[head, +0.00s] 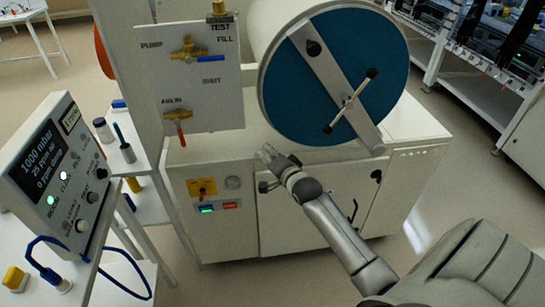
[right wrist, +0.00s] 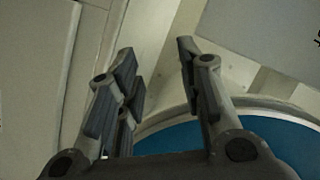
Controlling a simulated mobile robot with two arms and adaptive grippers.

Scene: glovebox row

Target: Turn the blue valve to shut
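The blue valve has a brass body (head: 188,48) and a blue lever (head: 211,58) on a pale panel (head: 225,105). Its lever lies roughly level and points right, with the FILL label above it, SHUT below and PUMP to the left. My right gripper (head: 266,154) is below and right of the panel, in front of the white cabinet, apart from the valve. In the right wrist view its fingers (right wrist: 155,58) are spread with nothing between them. The valve does not show clearly in that view. My left gripper is not in view.
A round blue door (head: 310,95) with a diagonal bar and crossed handle is close right of the panel. A red-handled valve (head: 180,125) sits lower on the panel. A gauge console (head: 50,150) and side table stand left. Open floor shows at right.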

